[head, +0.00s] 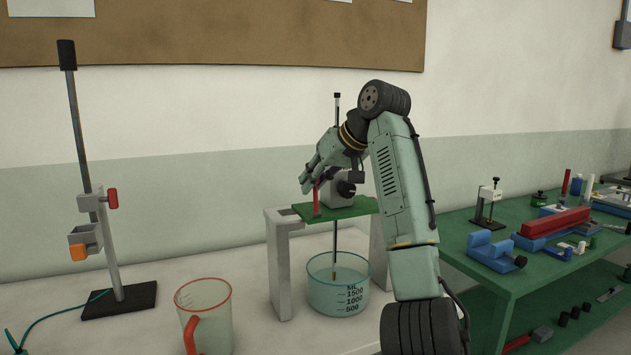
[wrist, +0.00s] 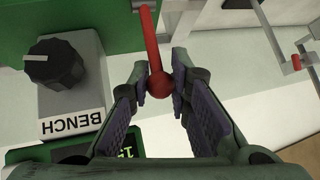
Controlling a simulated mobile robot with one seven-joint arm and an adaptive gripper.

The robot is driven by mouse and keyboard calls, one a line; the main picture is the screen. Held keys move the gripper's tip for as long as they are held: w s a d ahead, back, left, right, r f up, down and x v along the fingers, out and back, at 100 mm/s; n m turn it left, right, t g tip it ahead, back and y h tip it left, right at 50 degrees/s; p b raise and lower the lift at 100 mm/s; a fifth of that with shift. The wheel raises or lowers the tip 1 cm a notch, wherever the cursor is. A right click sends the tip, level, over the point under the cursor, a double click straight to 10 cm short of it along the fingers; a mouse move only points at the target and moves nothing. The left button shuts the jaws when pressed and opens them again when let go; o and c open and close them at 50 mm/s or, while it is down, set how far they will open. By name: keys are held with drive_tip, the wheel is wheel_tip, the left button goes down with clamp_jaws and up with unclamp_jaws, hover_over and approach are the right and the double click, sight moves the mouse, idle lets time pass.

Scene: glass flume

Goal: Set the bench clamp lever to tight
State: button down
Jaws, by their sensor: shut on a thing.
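The red lever (wrist: 150,35) with a round ball end (wrist: 160,85) shows in the wrist view, running up from the ball past the edge of the green plate. My gripper (wrist: 160,84) is shut on the ball, one finger on each side. In the head view my gripper (head: 309,181) reaches down over the red lever (head: 317,202) at the left end of the green plate (head: 358,209). A grey box with a black knob (wrist: 53,64) and the label BENCH stands left of the lever in the wrist view. I cannot read any marking for the lever's setting.
A beaker of liquid (head: 338,296) stands under the plate with a thin rod above it. A jug with a red handle (head: 205,322) and a clamp stand (head: 106,240) are to the left. A green bench (head: 460,225) with tools stands right.

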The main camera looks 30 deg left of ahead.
drive_tip(key=c, duration=1.5)
unclamp_jaws()
drive_tip(key=shift+o, duration=0.2)
drive_tip(key=shift+r, duration=0.1)
drive_tip(key=v, duration=1.1)
drive_tip(key=shift+d+r, duration=0.25)
drive_tip(key=shift+d, duration=0.1)
